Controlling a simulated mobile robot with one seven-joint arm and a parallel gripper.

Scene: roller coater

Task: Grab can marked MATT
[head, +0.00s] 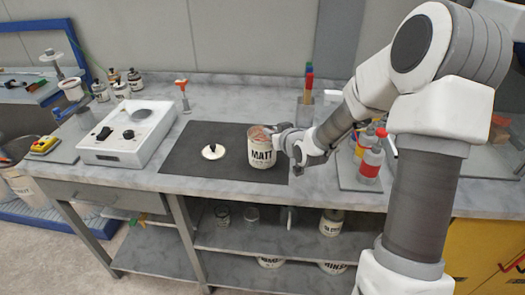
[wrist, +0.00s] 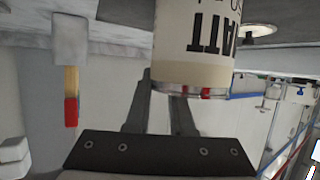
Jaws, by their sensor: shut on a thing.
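The can marked MATT (head: 261,152) stands upright on the dark mat on the bench in the head view. Its label reads MATT in black on a cream side. My gripper (head: 289,146) is at the can's right side, near its upper part, and is shut on it. In the wrist view the can (wrist: 198,45) appears upside down, with its end by my gripper's fingers (wrist: 162,95). The fingers are partly hidden behind the can there.
A white lid with a black knob (head: 213,151) lies on the dark mat (head: 215,172) left of the can. A white device (head: 128,132) stands further left. Red-topped bottles (head: 371,160) are right of the mat, near my arm. A holder with coloured handles (head: 306,108) stands behind.

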